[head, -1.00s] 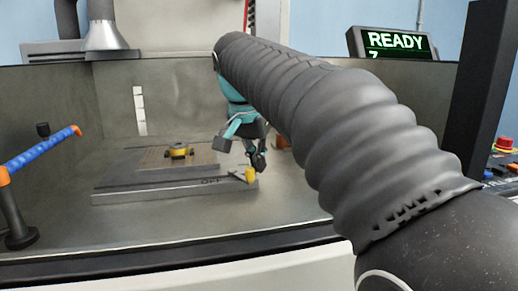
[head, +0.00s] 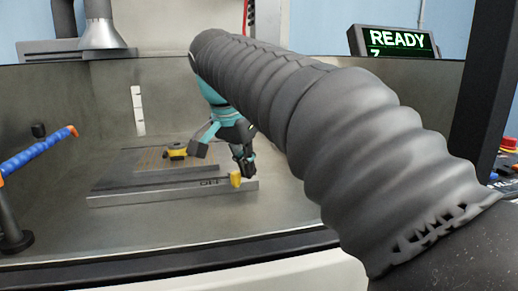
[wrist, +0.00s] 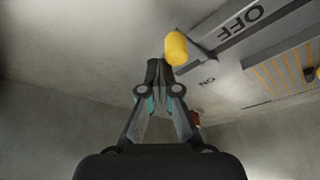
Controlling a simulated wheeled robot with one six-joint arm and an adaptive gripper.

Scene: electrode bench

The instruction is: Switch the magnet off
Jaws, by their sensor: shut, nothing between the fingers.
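The magnetic chuck (head: 130,198) is a grey block with OFF and ON lettering on its front face; both words show in the wrist view (wrist: 222,47). Its lever ends in a yellow knob (head: 236,179), in front of the face just right of OFF in the head view. The knob is large in the wrist view (wrist: 176,48). My gripper (head: 246,168) is shut and empty, its fingertips (wrist: 158,70) right beside the knob. Whether they touch it I cannot tell. A yellow and black part (head: 176,152) sits on the chuck's striped top plate (head: 150,161).
A blue hose with orange ends (head: 38,153) stands at the left. A lit display (head: 397,40) reads READY at the back right. The machine's front edge (head: 150,268) runs below the chuck. Bare tray floor (head: 110,235) lies in front of it.

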